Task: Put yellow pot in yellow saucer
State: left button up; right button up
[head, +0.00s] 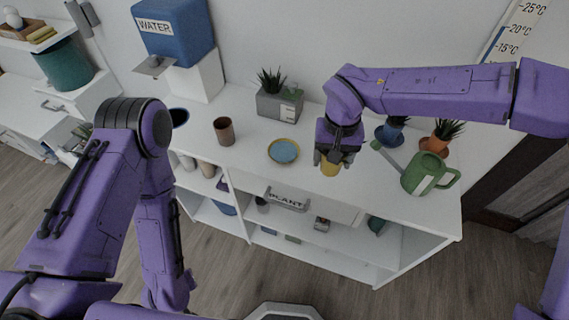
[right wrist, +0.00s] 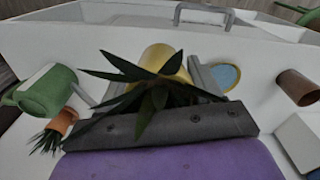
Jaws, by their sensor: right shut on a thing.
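The yellow pot (head: 331,169) is below my right gripper (head: 333,158) in the head view, mostly hidden by it. In the right wrist view the yellow pot (right wrist: 162,58) stands between the two fingers (right wrist: 158,78), and long green leaves of its plant cover part of it. My right gripper is shut on the pot. The yellow saucer (head: 283,151) has a yellow rim and a blue-grey inside. It lies empty on the desk top, left of the pot, and shows in the right wrist view (right wrist: 238,76). My left gripper is not in view; only its arm shows.
A brown cup (head: 224,131) stands left of the saucer. A grey planter (head: 280,103) is behind it. A green watering can (head: 428,174), an orange pot (head: 435,146) and a blue pot (head: 390,134) stand at right. The desk top (head: 250,110) is clear between pot and saucer.

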aim_at(283, 153)
jog(key=z, duration=2.55)
jog(key=k, duration=1.4)
jog(key=u, duration=1.9)
jog(key=i, duration=1.25)
jog(key=u, duration=0.1)
